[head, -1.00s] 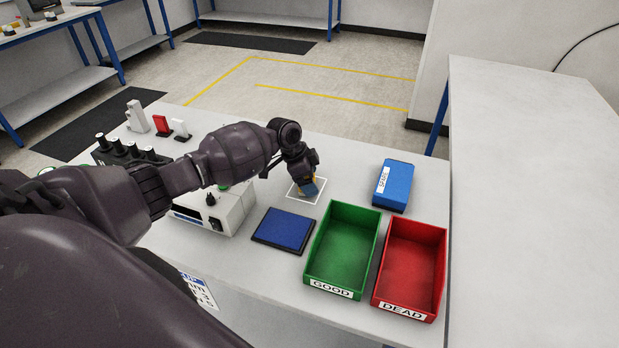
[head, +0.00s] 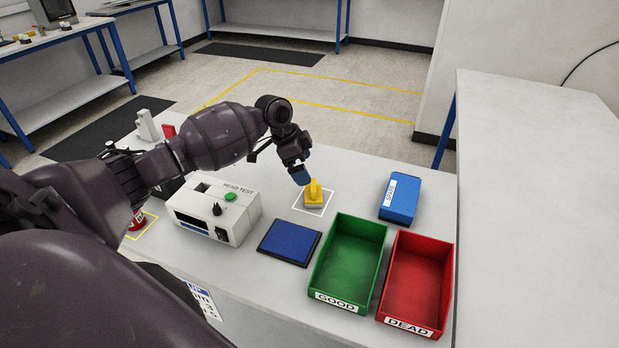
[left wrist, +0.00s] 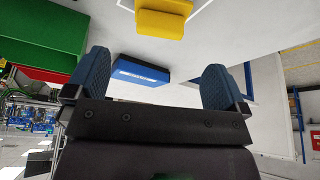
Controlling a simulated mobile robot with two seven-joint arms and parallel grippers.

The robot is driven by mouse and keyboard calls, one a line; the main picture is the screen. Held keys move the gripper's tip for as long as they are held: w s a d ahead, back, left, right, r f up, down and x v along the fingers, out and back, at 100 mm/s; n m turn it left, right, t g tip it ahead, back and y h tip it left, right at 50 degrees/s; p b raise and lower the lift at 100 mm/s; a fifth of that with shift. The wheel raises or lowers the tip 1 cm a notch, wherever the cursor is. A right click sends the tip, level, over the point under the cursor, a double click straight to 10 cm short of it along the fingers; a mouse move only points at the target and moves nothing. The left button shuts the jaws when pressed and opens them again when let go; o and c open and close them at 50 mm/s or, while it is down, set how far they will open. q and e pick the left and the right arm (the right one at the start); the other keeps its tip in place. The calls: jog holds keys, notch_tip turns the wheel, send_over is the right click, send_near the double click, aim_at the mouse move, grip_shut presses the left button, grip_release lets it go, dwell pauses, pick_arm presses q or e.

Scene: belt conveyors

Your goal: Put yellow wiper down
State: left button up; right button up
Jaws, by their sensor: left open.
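The yellow wiper (head: 314,196) stands upright on the table inside a white outlined square (head: 327,207). It also shows at the top of the left wrist view (left wrist: 163,17), beyond the fingers and apart from them. My left gripper (head: 301,176) is above and slightly left of the wiper in the head view. In the left wrist view the blue fingertips of my left gripper (left wrist: 155,88) are wide apart with nothing between them. My right gripper is not in view.
A blue pad (head: 289,243) lies left of the green GOOD bin (head: 384,238). The red DEAD bin (head: 444,246) is beside it. A blue box (head: 402,197) stands behind the bins. A white tester box (head: 238,204) stands left. A pale bench (head: 540,200) is at the right.

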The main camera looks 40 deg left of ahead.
pick_arm(q)
jog(key=shift+v, duration=1.2)
